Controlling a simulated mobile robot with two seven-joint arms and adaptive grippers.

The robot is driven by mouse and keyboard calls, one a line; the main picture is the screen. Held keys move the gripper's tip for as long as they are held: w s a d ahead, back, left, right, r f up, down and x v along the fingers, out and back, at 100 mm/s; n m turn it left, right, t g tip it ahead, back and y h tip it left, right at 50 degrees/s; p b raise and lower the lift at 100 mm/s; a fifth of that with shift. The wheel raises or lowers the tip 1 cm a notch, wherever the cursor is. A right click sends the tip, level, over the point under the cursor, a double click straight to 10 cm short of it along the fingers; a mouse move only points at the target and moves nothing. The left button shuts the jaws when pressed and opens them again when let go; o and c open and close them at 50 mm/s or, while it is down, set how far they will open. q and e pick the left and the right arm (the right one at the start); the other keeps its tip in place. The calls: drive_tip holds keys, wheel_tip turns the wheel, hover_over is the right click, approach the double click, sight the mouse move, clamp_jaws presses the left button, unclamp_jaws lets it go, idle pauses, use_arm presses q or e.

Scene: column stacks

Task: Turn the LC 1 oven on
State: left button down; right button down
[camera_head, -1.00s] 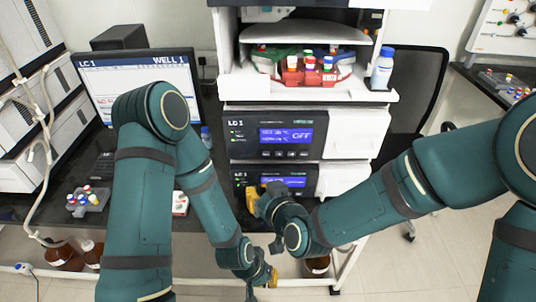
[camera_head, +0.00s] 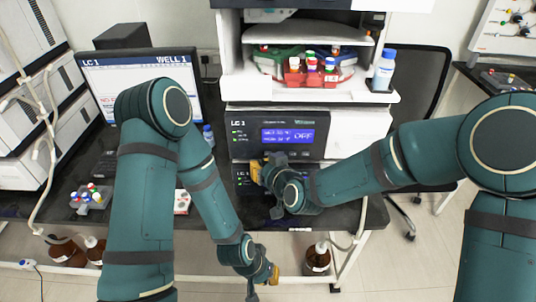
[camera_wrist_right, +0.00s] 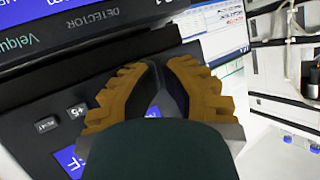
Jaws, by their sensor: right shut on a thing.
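The LC 1 oven's front panel (camera_head: 240,122) is dark, with a blue display (camera_head: 287,136) whose large word reads OFF. A second dark panel (camera_head: 241,178) sits below it, mostly hidden by my right gripper (camera_head: 257,170). In the right wrist view, the right gripper's yellow ribbed fingers (camera_wrist_right: 158,75) are together, with no object visible between them. They are over a dark panel with small buttons (camera_wrist_right: 47,125) and part of a blue display (camera_wrist_right: 70,160); contact cannot be told. My left gripper (camera_head: 264,276) hangs low in front of the bench; its opening is unclear.
A monitor (camera_head: 100,90) stands left of the stack. A red vial rack (camera_head: 308,76) and a blue-capped bottle (camera_head: 383,70) are on the shelf above. A small vial rack (camera_head: 90,200) lies on the bench. Brown bottles (camera_head: 317,260) stand below. A chair (camera_head: 418,100) is at right.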

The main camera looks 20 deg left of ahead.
drive_tip(key=shift+w, duration=0.1)
drive_tip(key=c, duration=1.7)
unclamp_jaws()
clamp_jaws()
drive_tip(key=shift+w, duration=0.15)
drive_tip(key=shift+w+a+b, duration=0.1)
drive_tip(key=shift+w+b, duration=0.15)
drive_tip(key=shift+b, duration=0.1)
